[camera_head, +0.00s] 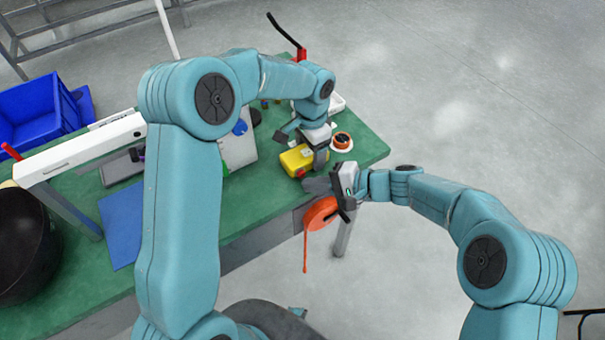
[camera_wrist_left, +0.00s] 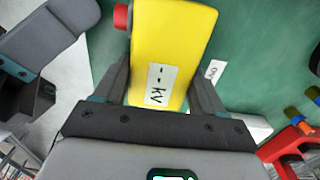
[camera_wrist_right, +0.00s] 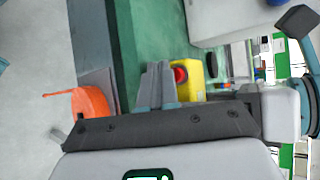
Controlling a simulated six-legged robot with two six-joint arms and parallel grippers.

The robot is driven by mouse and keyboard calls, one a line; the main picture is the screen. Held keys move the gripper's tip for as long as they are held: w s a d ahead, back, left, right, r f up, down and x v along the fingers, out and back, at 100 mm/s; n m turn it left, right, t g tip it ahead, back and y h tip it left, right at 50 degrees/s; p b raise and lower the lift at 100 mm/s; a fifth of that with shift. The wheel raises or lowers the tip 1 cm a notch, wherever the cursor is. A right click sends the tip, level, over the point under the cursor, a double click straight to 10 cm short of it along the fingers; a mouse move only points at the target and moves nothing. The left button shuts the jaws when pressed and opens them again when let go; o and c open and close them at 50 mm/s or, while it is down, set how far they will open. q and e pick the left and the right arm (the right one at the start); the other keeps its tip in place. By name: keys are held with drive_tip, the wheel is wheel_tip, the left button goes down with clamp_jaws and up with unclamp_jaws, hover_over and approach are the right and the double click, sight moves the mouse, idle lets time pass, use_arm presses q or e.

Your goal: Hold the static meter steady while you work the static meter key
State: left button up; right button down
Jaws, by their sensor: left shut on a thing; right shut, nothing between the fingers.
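The static meter is a yellow box (camera_head: 296,158) on the green table near its right front corner. In the left wrist view the meter (camera_wrist_left: 172,40) carries a white "-.- kV" label. My left gripper (camera_wrist_left: 158,80) is shut on the meter, one finger on each side. The red key (camera_wrist_left: 121,16) sticks out of one side of the meter; it also shows in the right wrist view (camera_wrist_right: 180,74). My right gripper (camera_head: 318,184) is shut and empty by the table's front edge. Its fingertips (camera_wrist_right: 158,72) appear close beside the key; contact cannot be told.
An orange reel (camera_head: 320,213) with a hanging strap is at the table's front edge, below my right gripper. A small orange-and-white round item (camera_head: 341,141) lies right of the meter. A blue mat (camera_head: 122,222) and a blue crate (camera_head: 38,108) are at the left.

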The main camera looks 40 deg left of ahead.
drive_tip(key=shift+w+a, duration=0.1)
drive_tip(key=shift+a, duration=0.15)
drive_tip(key=shift+w+a, duration=0.25)
drive_tip(key=shift+a, duration=0.35)
idle(0.7)
drive_tip(key=shift+s+d, duration=0.2)
drive_tip(key=shift+d, duration=0.3)
drive_tip(key=shift+s+d, duration=0.2)
drive_tip(key=shift+d, duration=0.3)
drive_tip(key=shift+s+d, duration=0.3)
drive_tip(key=shift+d, duration=0.5)
drive_tip(key=shift+s+d, duration=0.35)
drive_tip(key=shift+d, duration=0.4)
drive_tip(key=shift+s+d, duration=0.3)
drive_tip(key=shift+d, duration=0.5)
use_arm(q)
drive_tip(key=o, duration=1.2)
